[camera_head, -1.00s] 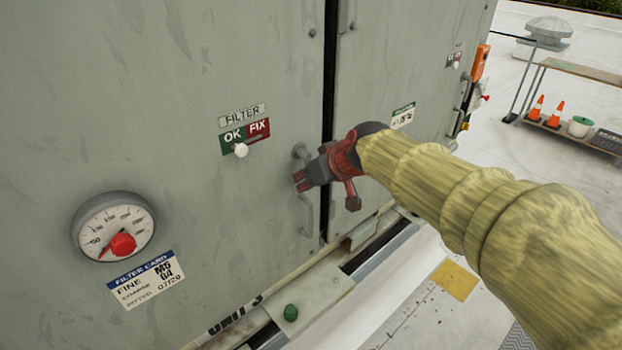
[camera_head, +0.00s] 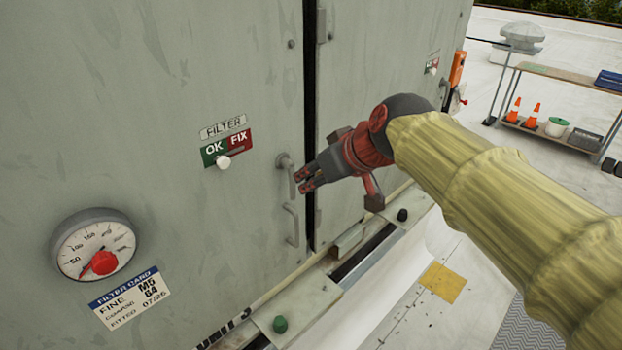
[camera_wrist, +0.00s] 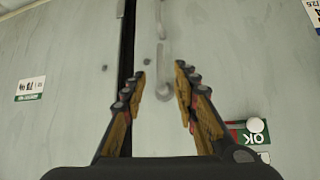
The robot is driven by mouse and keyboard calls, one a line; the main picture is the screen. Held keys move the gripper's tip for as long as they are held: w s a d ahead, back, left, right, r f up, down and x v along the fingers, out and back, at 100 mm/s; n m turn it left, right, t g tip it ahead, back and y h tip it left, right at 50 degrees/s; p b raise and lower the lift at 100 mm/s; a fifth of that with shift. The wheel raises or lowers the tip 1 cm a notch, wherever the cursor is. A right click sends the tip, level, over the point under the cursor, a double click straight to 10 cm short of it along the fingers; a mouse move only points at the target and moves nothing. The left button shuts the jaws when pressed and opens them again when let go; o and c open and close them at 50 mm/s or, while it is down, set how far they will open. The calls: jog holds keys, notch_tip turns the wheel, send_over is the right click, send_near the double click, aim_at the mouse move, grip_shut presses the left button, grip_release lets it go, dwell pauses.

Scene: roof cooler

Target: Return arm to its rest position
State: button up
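My gripper (camera_head: 305,180) is in front of the grey cabinet, at the right side of the door handle (camera_head: 292,215) as seen in the head view. Its fingers are apart with nothing held between them. In the wrist view the open fingers (camera_wrist: 160,72) point at the cabinet face, with the handle (camera_wrist: 162,75) showing beyond and between the tips. Whether a fingertip touches the handle is hard to tell, but a gap seems to show. My arm in its yellow sleeve reaches in from the lower right.
The cabinet door (camera_head: 150,90) carries a filter slider (camera_head: 223,162), a dial gauge (camera_head: 95,248) and a filter card (camera_head: 132,298). A rail with a green knob (camera_head: 280,324) runs along the base. A shelf (camera_head: 570,75) with cones stands at the right. Roof floor is open between.

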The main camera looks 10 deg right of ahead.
dwell(0.3)
jog(key=s+d+f+m+g+h, duration=0.1)
jog(key=s+d+f+m, duration=0.1)
jog(key=s+d+f, duration=0.2)
jog(key=s+d+f+m+g+h, duration=0.1)
jog(key=s+d+f, duration=0.3)
jog(key=s+f, duration=0.6)
jog(key=s+m+h, duration=0.1)
jog(key=s, duration=0.7)
jog(key=shift+s+m+g+h, duration=0.3)
